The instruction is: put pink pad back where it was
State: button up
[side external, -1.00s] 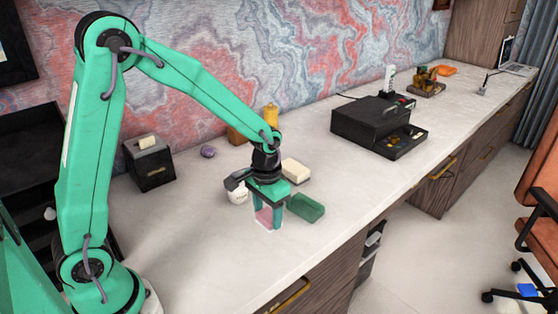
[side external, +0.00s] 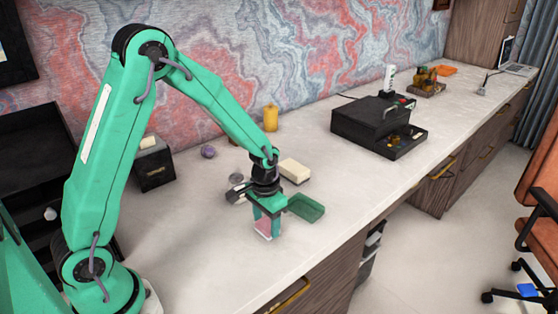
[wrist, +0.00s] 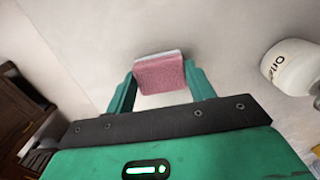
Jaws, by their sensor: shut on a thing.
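The pink pad (side external: 263,227) is between the fingers of my gripper (side external: 267,229), low over the pale desk top. In the wrist view the pad (wrist: 160,75) shows pink with a pale far edge, and both fingers of my gripper (wrist: 160,88) close on its sides. Whether its underside touches the desk I cannot tell. A green rectangular piece (side external: 306,207) lies just right of my gripper, apart from the pad. A cream block (side external: 294,171) lies behind it.
A white lettered jar (wrist: 292,67) stands close on the right in the wrist view. A black box with an open drawer (side external: 370,122), a yellow bottle (side external: 271,118) and a dark tissue box (side external: 153,165) stand further back. The desk's front edge is near; bare desk lies left.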

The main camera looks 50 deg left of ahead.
aim_at(266, 224)
jog(key=shift+f, duration=0.1)
jog(key=o, duration=0.9)
notch_tip(266, 224, up, 12)
jog(key=shift+r, duration=0.1)
dwell(0.5)
dwell(0.5)
